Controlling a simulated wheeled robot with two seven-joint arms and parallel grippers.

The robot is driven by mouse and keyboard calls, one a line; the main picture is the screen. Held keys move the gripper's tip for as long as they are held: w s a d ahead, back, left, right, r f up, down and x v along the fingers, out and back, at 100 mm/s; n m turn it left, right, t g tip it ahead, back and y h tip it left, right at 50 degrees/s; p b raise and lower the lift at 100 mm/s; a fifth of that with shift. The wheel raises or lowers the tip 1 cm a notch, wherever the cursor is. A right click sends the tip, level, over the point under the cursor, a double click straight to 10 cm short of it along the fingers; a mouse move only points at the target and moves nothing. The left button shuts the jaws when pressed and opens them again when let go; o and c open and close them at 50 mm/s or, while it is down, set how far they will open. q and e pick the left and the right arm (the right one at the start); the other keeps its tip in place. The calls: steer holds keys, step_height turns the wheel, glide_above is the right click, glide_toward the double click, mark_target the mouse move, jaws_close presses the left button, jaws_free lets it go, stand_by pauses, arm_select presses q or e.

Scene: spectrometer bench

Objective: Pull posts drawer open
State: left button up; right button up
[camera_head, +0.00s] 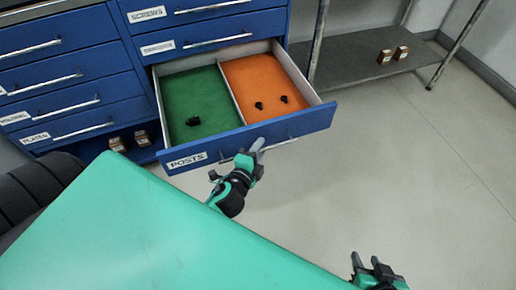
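The blue posts drawer (310,122), labelled POSTS, stands pulled out from the cabinet. Its inside shows a green section (198,95) on the left and an orange section (262,80) on the right. A black post part lies in the green section and two small ones in the orange. My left gripper (257,147) is at the front of this drawer, overlapping its bar handle (285,141). Whether its fingers are closed around the bar is not clear. My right gripper (367,262) is low at the bottom edge, away from the drawer, partly cut off by the frame.
Other drawers (60,65) of the blue cabinet are shut. Small boxes (117,144) sit in the open space below, at left. A grey shelf (350,62) with two small boxes (400,53) stands at the back right. The floor (400,160) right of the drawer is clear.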

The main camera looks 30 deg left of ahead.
arm_select(q)
steer(key=shift+s, duration=0.1)
